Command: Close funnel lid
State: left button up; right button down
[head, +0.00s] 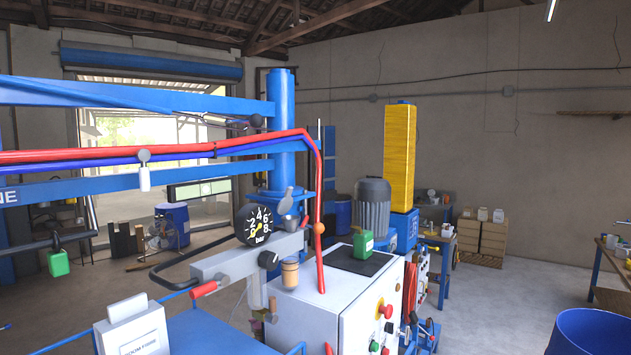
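The disperser mixer stands in front of me, with a blue column (283,120), blue beams, a red hose (318,210) and a round pressure gauge (259,226). A small brown cup-like part (290,272) sits at the cabinet's left edge. Neither of my grippers shows in this view.
A white labelled box (133,335) is at the bottom left, beside a blue surface (215,335). A blue drum (590,335) stands at the lower right. Beams and hoses cross the left side. The floor (500,310) between cabinet and drum looks clear.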

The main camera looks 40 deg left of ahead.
aim_at(284, 206)
jog(key=z, duration=0.65)
jog(key=i, duration=2.3)
jog(key=u, duration=4.6)
